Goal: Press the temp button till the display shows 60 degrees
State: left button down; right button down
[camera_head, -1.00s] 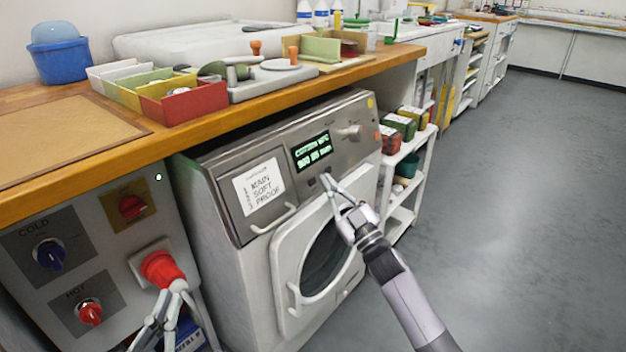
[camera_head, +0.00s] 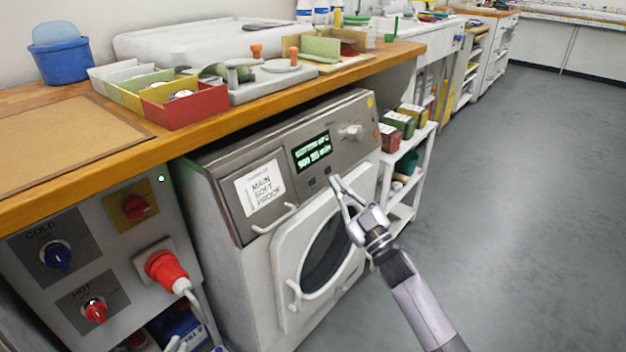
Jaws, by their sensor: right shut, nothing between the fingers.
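The washing machine (camera_head: 222,188) stands under the wooden worktop. Its dark display (camera_head: 311,152) is lit with two lines of green text, too small and blurred for me to read the temperature surely. Small dark buttons (camera_head: 312,182) sit on the panel below the display; their labels are not legible. My right gripper (camera_head: 335,180) is shut and empty, its tips close to the panel's lower edge, right of that button. I cannot tell whether they touch the machine.
The round door (camera_head: 328,250) is closed, with a handle (camera_head: 295,294) standing out. A red plug (camera_head: 166,271) with a grey cable is in the wall panel at left. A white shelf (camera_head: 405,160) with boxes stands right of the machine. The floor (camera_head: 500,200) at right is clear.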

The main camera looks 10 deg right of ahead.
pick_arm(q)
jog(key=shift+s+a+f+g+y, duration=0.15)
jog(key=shift+s+a+f+g, duration=0.05)
jog(key=shift+s+f+g, duration=0.3)
jog(key=shift+s+a+f+g+y, duration=0.2)
jog(key=shift+s+f+g, duration=0.15)
jog(key=shift+f, duration=0.25)
pick_arm(e)
jog(key=shift+s+d+r, duration=0.15)
jog(key=shift+s+d, duration=0.1)
jog(key=shift+s, duration=0.05)
dwell(0.5)
